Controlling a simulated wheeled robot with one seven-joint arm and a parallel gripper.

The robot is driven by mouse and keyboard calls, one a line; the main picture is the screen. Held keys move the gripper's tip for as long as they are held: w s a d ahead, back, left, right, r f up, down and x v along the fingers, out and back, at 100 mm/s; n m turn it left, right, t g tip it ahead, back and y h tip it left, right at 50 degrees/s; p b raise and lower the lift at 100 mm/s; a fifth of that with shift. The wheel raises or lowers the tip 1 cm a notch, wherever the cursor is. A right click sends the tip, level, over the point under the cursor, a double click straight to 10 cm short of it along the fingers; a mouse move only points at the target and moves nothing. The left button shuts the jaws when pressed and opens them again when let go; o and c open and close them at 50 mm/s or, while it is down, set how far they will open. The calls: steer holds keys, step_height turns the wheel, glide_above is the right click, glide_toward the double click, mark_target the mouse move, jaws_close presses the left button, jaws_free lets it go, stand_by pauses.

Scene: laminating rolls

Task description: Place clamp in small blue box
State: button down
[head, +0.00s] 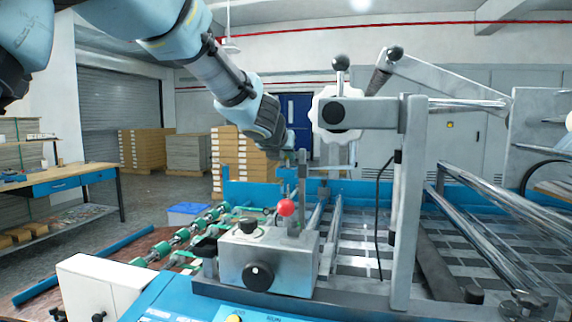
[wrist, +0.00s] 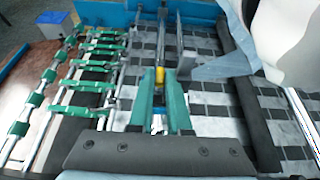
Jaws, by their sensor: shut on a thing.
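My gripper (wrist: 160,102) is shut on the clamp (wrist: 159,77); a small yellow part of it shows between the green fingers, and the rest is mostly hidden. In the head view my gripper (head: 291,160) hangs above the machine's bed, behind the red knob, and the held clamp is hard to make out. My gripper is well apart from the box.
The laminating machine's grey metal frame (head: 410,200) and long steel rollers (head: 490,200) fill the right side. A metal block with a red knob (head: 286,208) stands in front. Green-wheeled rods (wrist: 95,85) lie between my gripper and the box. A workbench (head: 75,180) stands at left.

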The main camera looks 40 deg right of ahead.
steer(key=shift+r, duration=0.1)
steer(key=c, duration=1.3)
jaws_free()
steer(key=shift+f, duration=0.2)
steer(key=o, duration=0.4)
steer(key=shift+o, duration=0.2)
steer(key=shift+r, duration=0.1)
steer(key=shift+r, duration=0.15)
steer(key=p+v, duration=0.1)
steer(key=v, duration=1.1)
steer(key=shift+p, duration=0.4)
